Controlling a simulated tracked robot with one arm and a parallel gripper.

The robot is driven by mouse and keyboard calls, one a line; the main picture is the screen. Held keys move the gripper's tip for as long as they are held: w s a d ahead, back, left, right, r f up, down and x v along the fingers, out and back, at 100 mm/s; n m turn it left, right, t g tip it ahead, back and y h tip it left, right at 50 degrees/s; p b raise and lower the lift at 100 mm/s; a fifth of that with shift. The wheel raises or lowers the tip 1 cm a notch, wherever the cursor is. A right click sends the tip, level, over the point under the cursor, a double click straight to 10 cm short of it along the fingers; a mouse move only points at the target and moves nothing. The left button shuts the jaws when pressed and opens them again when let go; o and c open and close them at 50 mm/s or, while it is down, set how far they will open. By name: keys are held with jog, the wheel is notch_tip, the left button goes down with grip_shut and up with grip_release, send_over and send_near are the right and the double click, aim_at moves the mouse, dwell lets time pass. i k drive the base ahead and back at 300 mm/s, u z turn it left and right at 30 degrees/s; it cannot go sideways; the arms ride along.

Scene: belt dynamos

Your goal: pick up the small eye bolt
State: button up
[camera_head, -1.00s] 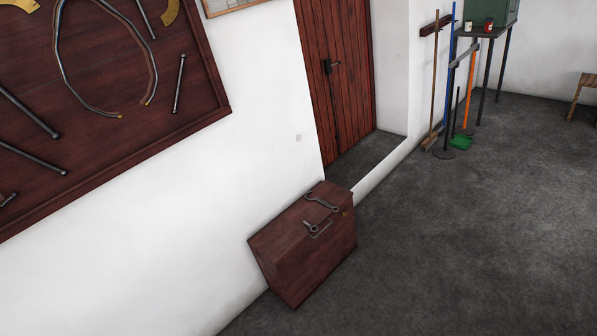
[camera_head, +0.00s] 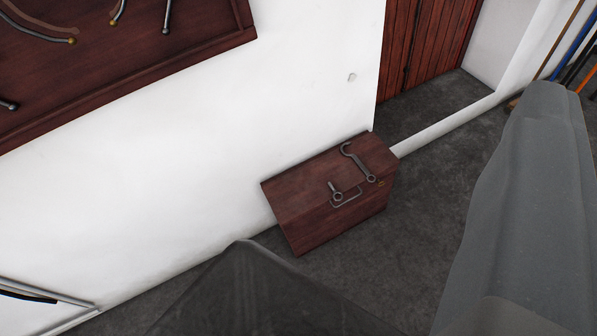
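A small dark metal piece with a ring end and a short shank, apparently the small eye bolt (camera_head: 336,192), lies on the sloping lid of a reddish-brown wooden box (camera_head: 310,200). It lies beside or against the box's wire handle (camera_head: 347,201); I cannot tell whether they touch. Large grey shapes fill the right side and the bottom of the view, close to the camera. They look like parts of my own body, but I cannot make out fingertips or whether any is my gripper. Nothing is seen touching the eye bolt.
A longer hooked metal tool (camera_head: 358,161) lies on the lid, up and right of the eye bolt. The box stands against the white wall (camera_head: 190,160), near a red plank door (camera_head: 430,45). A dark wooden tool board (camera_head: 120,55) hangs above. Grey floor (camera_head: 425,215) right of the box is clear.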

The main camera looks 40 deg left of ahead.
aim_at(335, 192)
jog(key=u, duration=0.45)
jog(key=i, duration=1.3)
jog(key=u, duration=0.35)
